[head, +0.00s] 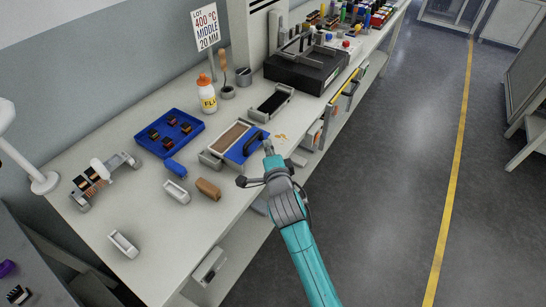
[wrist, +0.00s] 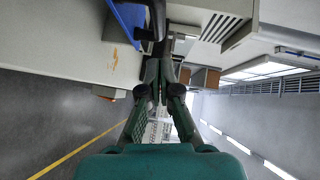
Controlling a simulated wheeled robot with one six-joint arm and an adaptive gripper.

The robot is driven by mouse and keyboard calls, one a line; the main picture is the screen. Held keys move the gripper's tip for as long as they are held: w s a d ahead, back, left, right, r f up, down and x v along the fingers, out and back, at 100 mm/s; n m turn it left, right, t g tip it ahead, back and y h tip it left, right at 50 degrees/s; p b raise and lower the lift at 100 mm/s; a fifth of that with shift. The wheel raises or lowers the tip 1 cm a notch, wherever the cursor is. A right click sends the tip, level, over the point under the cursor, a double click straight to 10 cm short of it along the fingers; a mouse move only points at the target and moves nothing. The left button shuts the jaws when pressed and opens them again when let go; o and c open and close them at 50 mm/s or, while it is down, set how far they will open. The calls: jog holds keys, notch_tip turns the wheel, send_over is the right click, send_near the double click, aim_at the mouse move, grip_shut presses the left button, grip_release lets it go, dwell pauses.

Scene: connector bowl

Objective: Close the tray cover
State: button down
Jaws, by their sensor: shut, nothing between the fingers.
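A grey tray with brown contents (head: 229,136) sits on the bench in the head view. A blue cover (head: 236,156) with a black arched handle lies over its right part, so the tray's left part is open. The handle (head: 251,141) stands up from the cover. My gripper (head: 267,144) is shut and empty, just right of the handle; I cannot tell whether they touch. In the wrist view the shut fingers (wrist: 159,72) lie just below the dark handle (wrist: 155,18), with the blue cover (wrist: 127,17) at the upper left.
A blue tray of dark parts (head: 170,133) and a bottle (head: 207,95) stand further back. A black-topped tray (head: 270,103) is behind the cover. Small bins and a brown block (head: 208,189) lie to the left.

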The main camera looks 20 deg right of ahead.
aim_at(238, 144)
jog(key=shift+w+a+f, duration=0.15)
jog(key=shift+w+a, duration=0.4)
jog(key=shift+w, duration=0.1)
jog(key=shift+w+a+f, duration=0.15)
jog(key=shift+w+a, duration=0.4)
jog(key=shift+w, duration=0.05)
jog(key=w+a, duration=0.1)
jog(key=w, duration=0.1)
jog(key=w+a, duration=0.3)
jog(key=w, duration=0.1)
jog(key=shift+a, duration=0.15)
jog(key=shift+w+a+r, duration=0.1)
jog(key=shift+w+a, duration=0.15)
jog(key=shift+r, duration=0.1)
